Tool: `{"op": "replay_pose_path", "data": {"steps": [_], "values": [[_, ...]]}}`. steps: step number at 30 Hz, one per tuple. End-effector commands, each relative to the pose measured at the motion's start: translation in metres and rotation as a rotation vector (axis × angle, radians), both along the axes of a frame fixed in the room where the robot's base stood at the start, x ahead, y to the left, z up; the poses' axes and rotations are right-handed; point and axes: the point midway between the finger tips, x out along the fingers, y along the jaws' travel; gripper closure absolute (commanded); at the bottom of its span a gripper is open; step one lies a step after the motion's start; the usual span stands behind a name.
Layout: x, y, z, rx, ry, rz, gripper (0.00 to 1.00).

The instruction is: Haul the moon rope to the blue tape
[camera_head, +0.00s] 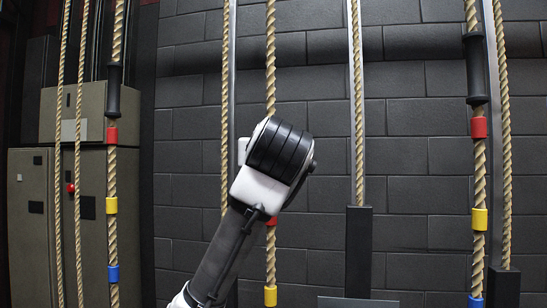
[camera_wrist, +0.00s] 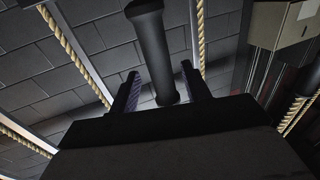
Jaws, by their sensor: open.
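Three ropes carry coloured tape bands: a left rope (camera_head: 112,160), a middle rope (camera_head: 270,60) and a right rope (camera_head: 480,160). I see no moon mark on any of them. The left rope has a black handle (camera_head: 114,90) above red, yellow and blue tape (camera_head: 113,273). The right rope has a black handle (camera_head: 475,68) and blue tape (camera_head: 475,300) at the bottom edge. The middle rope shows red and yellow tape; my arm covers part of it. In the wrist view my gripper (camera_wrist: 160,69) is open, with a black handle (camera_wrist: 152,40) between its fingers, not gripped.
Plain ropes (camera_head: 358,100) run beside the banded ones, some along metal rails. Dark posts (camera_head: 359,250) stand at the lower right. A grey cabinet (camera_head: 30,220) is on the left, and a dark block wall (camera_head: 420,150) is behind.

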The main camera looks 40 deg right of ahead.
Motion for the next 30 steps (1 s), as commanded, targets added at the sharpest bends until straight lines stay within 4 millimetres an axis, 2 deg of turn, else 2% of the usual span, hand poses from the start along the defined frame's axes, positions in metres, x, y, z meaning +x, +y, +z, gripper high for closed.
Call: {"op": "replay_pose_path", "data": {"steps": [1,6,13,18,30], "values": [[-0.011,0.007,-0.001,-0.003,-0.006,-0.003,0.52],[-0.044,0.03,-0.001,-0.001,-0.004,-0.002,0.52],[-0.076,0.052,0.0,-0.001,-0.003,-0.001,0.52],[-0.085,0.058,0.0,-0.001,-0.001,0.0,0.52],[-0.086,0.059,0.0,0.0,0.0,0.0,0.52]]}}
